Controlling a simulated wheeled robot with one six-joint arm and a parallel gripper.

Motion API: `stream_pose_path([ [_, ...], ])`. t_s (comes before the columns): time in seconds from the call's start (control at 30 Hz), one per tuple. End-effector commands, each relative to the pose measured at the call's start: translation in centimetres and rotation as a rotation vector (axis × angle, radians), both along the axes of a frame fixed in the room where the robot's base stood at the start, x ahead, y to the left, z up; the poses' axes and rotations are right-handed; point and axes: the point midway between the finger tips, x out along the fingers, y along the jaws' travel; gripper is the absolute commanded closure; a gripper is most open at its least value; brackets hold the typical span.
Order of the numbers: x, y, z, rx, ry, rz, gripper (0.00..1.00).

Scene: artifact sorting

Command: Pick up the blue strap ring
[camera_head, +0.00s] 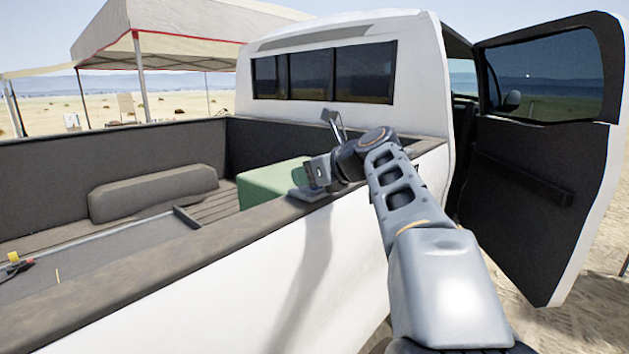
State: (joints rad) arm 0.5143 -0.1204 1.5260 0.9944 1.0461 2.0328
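I cannot make out a blue strap ring in the head view. My gripper (305,188) is at the truck bed's near side wall, beside a green box (262,183) in the bed. It is small and seen from behind and the side, so its finger opening and anything between the fingers cannot be made out. My arm reaches up to it from the lower right and hides part of the side wall.
The white pickup's bed has a dark side rail (130,270) along the near side. A yellow-and-red item (14,262) lies in the bed at far left. The cab door (545,170) stands open at right. A canopy (165,35) stands behind.

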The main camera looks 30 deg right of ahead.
Motion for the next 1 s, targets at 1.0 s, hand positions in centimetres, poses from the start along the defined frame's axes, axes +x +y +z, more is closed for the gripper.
stream_pose_path([
  [1.0,-0.9,-0.9,4.6,-0.003,-0.004,-0.006,0.93],
])
